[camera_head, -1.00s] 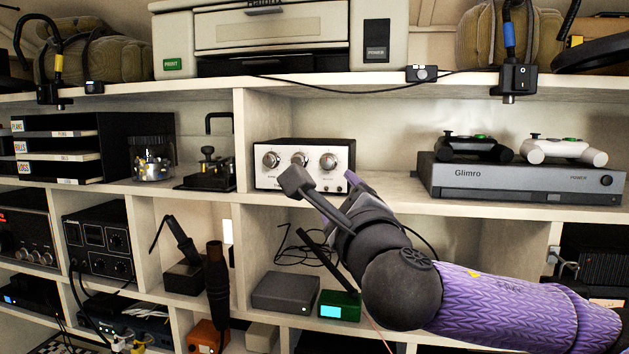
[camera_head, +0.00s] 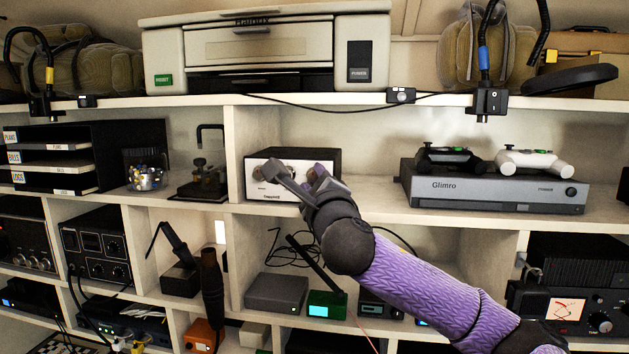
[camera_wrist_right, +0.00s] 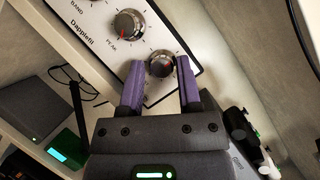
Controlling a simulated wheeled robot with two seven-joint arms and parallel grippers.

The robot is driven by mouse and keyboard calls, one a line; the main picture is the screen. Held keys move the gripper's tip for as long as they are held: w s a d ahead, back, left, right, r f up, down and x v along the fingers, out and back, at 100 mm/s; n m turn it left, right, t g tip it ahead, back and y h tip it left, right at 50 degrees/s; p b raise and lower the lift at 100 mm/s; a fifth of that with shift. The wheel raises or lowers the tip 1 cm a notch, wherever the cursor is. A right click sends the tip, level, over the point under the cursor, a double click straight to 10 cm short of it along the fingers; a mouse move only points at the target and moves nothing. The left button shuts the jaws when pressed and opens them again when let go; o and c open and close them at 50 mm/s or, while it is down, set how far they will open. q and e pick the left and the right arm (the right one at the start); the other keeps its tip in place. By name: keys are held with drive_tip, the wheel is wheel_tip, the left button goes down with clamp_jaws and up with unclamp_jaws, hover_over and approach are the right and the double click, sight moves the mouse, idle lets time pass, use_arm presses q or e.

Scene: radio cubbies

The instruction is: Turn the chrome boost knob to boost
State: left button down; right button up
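A small box (camera_head: 318,154) with a dark case, white front panel and chrome knobs stands in the middle shelf's cubby. In the right wrist view its panel (camera_wrist_right: 88,22) carries the words BAND, PEAK and Dappletil. A chrome knob (camera_wrist_right: 129,23) sits by PEAK. Another chrome knob (camera_wrist_right: 160,64) with a red mark lies between the purple fingertips of my right gripper (camera_wrist_right: 159,66); its label is hidden. The fingers are apart, with gaps beside this knob. In the head view my right gripper (camera_head: 295,174) covers part of the panel. My left gripper is not in view.
A grey Glimro console (camera_head: 490,189) with two controllers on top stands to the right on the same shelf. A key-like metal device (camera_head: 203,181) and a glass jar (camera_head: 145,177) stand left of the divider. The shelf below holds small boxes and a thin dark rod.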

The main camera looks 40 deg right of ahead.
drive_tip(key=shift+d, duration=0.1)
clamp_jaws()
drive_tip(key=shift+f+m, duration=0.1)
drive_tip(key=shift+m, duration=0.2)
